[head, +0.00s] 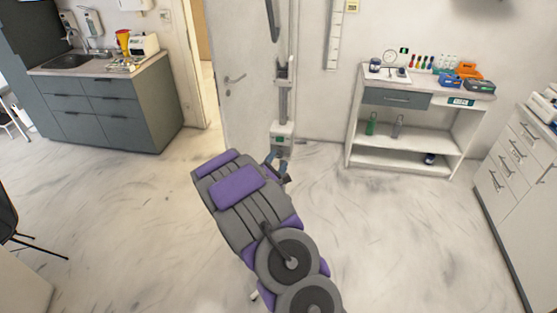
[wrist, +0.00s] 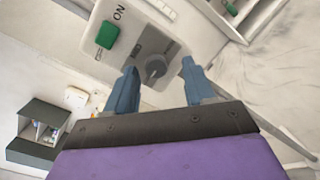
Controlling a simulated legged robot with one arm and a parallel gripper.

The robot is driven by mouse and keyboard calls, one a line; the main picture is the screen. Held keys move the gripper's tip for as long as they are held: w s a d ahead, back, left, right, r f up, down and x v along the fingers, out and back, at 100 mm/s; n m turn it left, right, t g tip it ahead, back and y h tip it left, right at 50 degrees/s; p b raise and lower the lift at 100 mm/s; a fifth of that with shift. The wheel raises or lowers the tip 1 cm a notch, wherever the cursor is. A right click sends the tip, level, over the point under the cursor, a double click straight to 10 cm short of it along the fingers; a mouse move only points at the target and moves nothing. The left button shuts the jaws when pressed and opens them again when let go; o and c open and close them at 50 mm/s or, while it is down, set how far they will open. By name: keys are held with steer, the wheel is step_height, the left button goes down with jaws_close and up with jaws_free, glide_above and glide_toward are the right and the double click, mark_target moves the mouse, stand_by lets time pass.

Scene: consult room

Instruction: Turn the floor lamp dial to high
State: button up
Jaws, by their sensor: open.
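The floor lamp (head: 283,104) is a tall grey-and-white post standing by the door, with a pale control box (head: 284,129) low on it. In the wrist view the box shows a grey round dial (wrist: 155,68) on a grey plate and a green switch (wrist: 107,35) beside the word ON. My gripper (head: 277,160) is in front of the box. In the wrist view its two blue fingers (wrist: 158,66) are open, one on each side of the dial, with visible gaps. I cannot tell how far the tips are from the plate.
A white shelf unit (head: 353,140) stands at the right, and white drawers (head: 515,160) at the far right. A grey sink cabinet (head: 125,108) stands at the left, beside the door (head: 240,100).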

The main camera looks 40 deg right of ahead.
steer(key=shift+w+d+r, duration=0.15)
steer(key=shift+w, duration=0.35)
steer(key=shift+d, duration=0.45)
steer(key=shift+c, duration=1.3)
steer(key=shift+a, duration=0.15)
jaws_close()
